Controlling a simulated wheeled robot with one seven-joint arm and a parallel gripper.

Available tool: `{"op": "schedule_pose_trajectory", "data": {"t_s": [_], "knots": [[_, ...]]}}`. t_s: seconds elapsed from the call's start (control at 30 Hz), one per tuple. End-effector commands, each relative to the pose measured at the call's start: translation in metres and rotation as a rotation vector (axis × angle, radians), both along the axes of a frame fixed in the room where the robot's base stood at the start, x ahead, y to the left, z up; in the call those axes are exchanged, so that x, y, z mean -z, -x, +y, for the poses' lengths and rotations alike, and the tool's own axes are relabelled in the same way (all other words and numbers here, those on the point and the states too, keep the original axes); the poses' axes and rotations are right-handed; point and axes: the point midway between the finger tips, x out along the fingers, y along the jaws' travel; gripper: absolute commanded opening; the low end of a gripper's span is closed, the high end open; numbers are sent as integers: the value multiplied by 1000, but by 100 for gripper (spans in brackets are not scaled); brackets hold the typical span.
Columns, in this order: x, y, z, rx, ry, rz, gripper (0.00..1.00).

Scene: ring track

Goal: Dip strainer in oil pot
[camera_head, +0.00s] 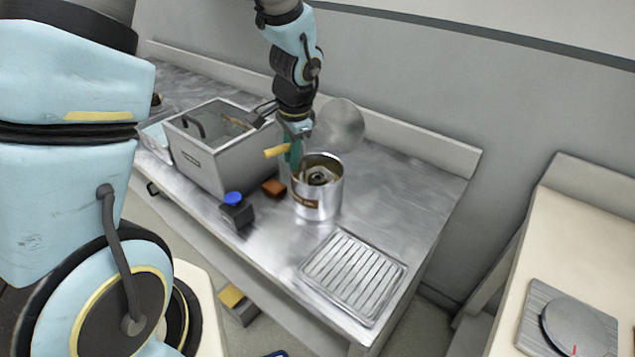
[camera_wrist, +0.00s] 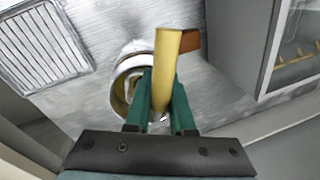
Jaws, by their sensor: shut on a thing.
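The strainer has a yellow handle (camera_head: 275,151) and what appears to be its round grey mesh (camera_head: 339,127). The mesh is on the right of my gripper (camera_head: 295,155), tilted, and appears above and behind the oil pot. My gripper's green fingers are shut on the handle, which also shows in the wrist view (camera_wrist: 168,58). The oil pot (camera_head: 318,205) is a silver cylinder with a brown label, upright on the metal counter. Its inside is dark with a round shape in it. In the wrist view the fingers partly hide the pot (camera_wrist: 121,91).
A grey fryer box (camera_head: 215,170) with a glass lid stands left of the pot. A small brown block (camera_head: 273,187) and a black item with a blue top (camera_head: 236,210) lie nearby. A slatted metal tray (camera_head: 353,274) lies to the front right. The counter's right end (camera_head: 420,190) is clear.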

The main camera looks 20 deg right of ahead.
Motion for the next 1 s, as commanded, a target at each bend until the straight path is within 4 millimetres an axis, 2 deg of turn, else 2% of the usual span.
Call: {"op": "schedule_pose_trajectory", "data": {"t_s": [0.03,0.6,1.0], "knots": [[-8,-1,-1,-1,2,-1,0],[-45,-1,-1,-1,3,-3,0],[-46,-1,-1,0,3,-3,0]]}}
